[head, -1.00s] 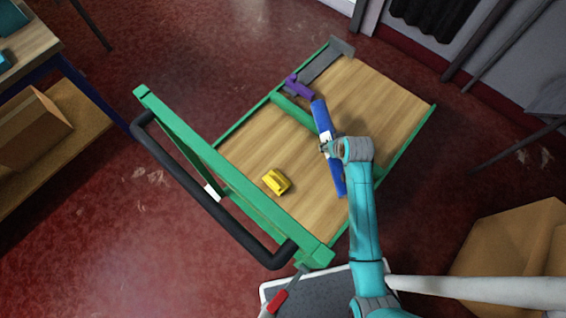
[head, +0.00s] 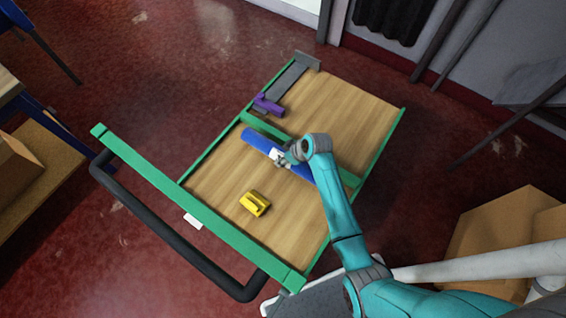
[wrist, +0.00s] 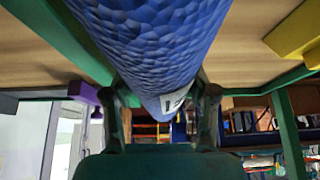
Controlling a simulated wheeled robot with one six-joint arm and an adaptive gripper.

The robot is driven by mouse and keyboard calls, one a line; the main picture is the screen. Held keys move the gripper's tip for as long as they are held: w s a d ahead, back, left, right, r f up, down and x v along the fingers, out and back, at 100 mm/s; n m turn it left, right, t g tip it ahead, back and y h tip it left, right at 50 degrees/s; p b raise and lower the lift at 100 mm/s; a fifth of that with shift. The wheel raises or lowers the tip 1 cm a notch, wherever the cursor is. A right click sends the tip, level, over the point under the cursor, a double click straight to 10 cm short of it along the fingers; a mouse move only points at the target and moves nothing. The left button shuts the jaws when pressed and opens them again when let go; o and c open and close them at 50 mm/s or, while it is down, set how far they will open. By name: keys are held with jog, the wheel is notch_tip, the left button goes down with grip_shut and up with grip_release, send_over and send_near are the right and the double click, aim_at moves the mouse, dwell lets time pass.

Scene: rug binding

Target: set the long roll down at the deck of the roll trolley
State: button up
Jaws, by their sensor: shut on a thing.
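The long roll (head: 258,140) is blue with a white label around its middle. It lies nearly parallel to the green crossbar of the roll trolley, over the wooden deck (head: 220,176). My gripper (head: 279,157) is shut on the roll at its label. In the wrist view the roll (wrist: 150,45) runs between the two fingers (wrist: 160,115), with the deck (wrist: 260,70) close by. I cannot tell whether the roll touches the deck.
A yellow object (head: 255,203) sits on the deck near the handle (head: 180,235). A purple object (head: 268,104) and a grey bracket (head: 290,85) are at the far left edge. A green crossbar (head: 349,179) divides the deck. Cardboard boxes (head: 500,235) stand at right.

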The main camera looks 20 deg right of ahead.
jog(key=shift+f, duration=2.05)
jog(key=o, duration=1.5)
jog(key=shift+f, duration=0.1)
jog(key=shift+c, duration=0.2)
jog(key=v, duration=1.2)
